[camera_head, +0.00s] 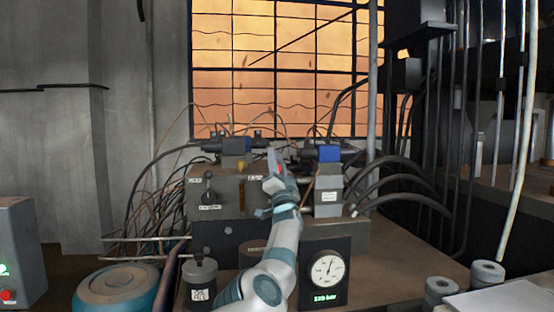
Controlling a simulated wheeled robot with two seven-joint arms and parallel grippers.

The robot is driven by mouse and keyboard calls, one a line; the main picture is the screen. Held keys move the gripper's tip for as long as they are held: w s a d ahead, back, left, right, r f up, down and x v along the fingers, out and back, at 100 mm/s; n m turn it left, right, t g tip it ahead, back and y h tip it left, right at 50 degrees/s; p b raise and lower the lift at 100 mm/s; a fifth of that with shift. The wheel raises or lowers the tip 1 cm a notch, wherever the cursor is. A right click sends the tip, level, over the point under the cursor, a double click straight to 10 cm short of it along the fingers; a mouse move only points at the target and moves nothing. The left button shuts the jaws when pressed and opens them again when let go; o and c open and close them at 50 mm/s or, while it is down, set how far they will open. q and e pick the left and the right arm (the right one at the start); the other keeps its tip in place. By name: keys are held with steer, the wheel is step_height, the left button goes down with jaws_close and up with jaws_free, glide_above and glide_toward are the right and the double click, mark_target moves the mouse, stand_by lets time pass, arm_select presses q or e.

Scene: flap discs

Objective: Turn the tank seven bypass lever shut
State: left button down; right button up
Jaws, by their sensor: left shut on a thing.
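My left gripper (274,160) reaches up from the bottom middle to the front of the grey valve block (230,196). It is shut on a lever at the right part of the block; the gripper and wrist hide most of it, and only a small reddish piece shows at the fingers. Another lever (208,186), dark with a round knob, stands free on the left part of the block, above a white label (210,207). The labels are too small to read, so I cannot tell which lever is tank seven's. My right gripper is out of view.
A gauge box (326,270) with a green readout stands right of my forearm. A labelled grey canister (201,284) and a blue-rimmed round drum (118,287) stand to the left. Black hoses (400,186) curve off the block's right side. Blue-ended valves (325,153) sit on top.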

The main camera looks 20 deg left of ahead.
arm_select(q)
steer(key=shift+a+f, duration=0.15)
steer(key=shift+f, duration=0.15)
steer(key=c, duration=1.6)
jaws_free()
steer(key=shift+c, duration=0.2)
steer(key=shift+o, duration=0.9)
steer(key=shift+s+a, duration=0.15)
steer(key=shift+a, duration=0.1)
steer(key=shift+r, duration=0.1)
steer(key=shift+d+r, duration=0.1)
steer(key=shift+d, duration=0.1)
